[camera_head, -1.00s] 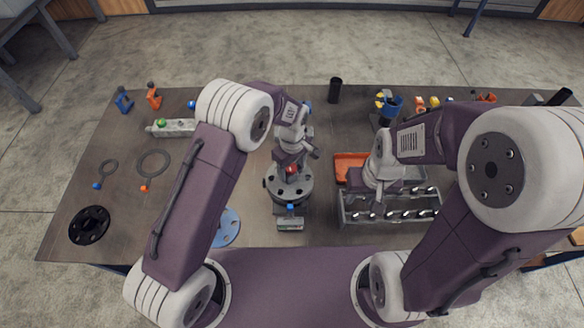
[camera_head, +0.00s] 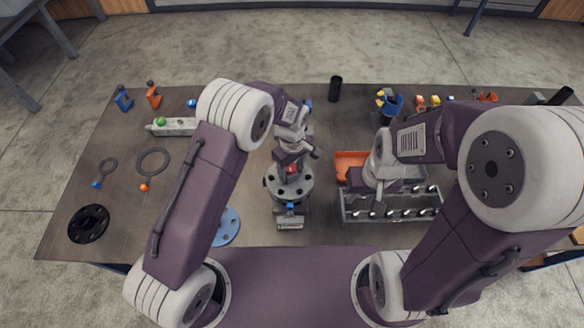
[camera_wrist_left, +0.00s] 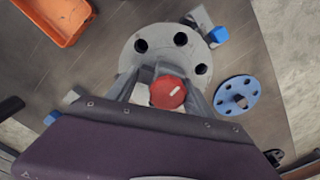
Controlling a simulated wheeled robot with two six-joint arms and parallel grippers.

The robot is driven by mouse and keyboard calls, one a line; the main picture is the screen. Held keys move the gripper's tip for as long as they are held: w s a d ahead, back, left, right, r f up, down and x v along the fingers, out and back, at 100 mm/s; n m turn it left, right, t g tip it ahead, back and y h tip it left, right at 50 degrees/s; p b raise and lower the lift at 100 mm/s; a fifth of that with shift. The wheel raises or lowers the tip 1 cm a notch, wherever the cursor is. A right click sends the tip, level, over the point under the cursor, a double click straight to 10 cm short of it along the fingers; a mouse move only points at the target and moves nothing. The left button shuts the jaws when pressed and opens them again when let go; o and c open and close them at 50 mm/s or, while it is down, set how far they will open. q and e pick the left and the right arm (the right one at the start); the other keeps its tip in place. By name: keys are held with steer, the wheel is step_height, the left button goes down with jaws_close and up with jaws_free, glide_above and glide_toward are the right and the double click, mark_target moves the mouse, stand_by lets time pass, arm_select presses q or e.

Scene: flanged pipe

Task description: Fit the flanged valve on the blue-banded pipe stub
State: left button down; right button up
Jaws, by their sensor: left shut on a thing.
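The grey flanged valve (camera_head: 301,187) is near the middle of the table, with its round, holed flange facing up toward the camera. My left gripper (camera_head: 290,166) is above it, shut on its red knob (camera_wrist_left: 167,92). In the left wrist view the fingers lie on either side of the knob, with the holed flange (camera_wrist_left: 130,55) behind it. Below the valve is a grey support with a blue part (camera_head: 290,206). The blue-banded pipe stub is hidden or cannot be told apart, so its fit to the flange is unclear. My right gripper (camera_head: 374,205) is over the bolt tray (camera_head: 390,217); its jaws are unclear.
A blue holed disc (camera_head: 227,228) lies left of the valve, and a black one (camera_head: 89,224) lies at the far left. An orange bin (camera_head: 347,162) is behind the bolt tray. A dark ring (camera_head: 153,162) lies on the left. A black cylinder (camera_head: 335,90) stands at the back.

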arm_select(q)
steer(key=shift+c, duration=1.5)
jaws_free()
steer(key=shift+r, duration=0.1)
step_height(320, 180, up, 9)
steer(key=b, duration=0.2)
steer(key=shift+b, duration=0.3)
step_height(320, 180, up, 9)
steer(key=p, duration=0.8)
steer(key=shift+p, duration=0.3)
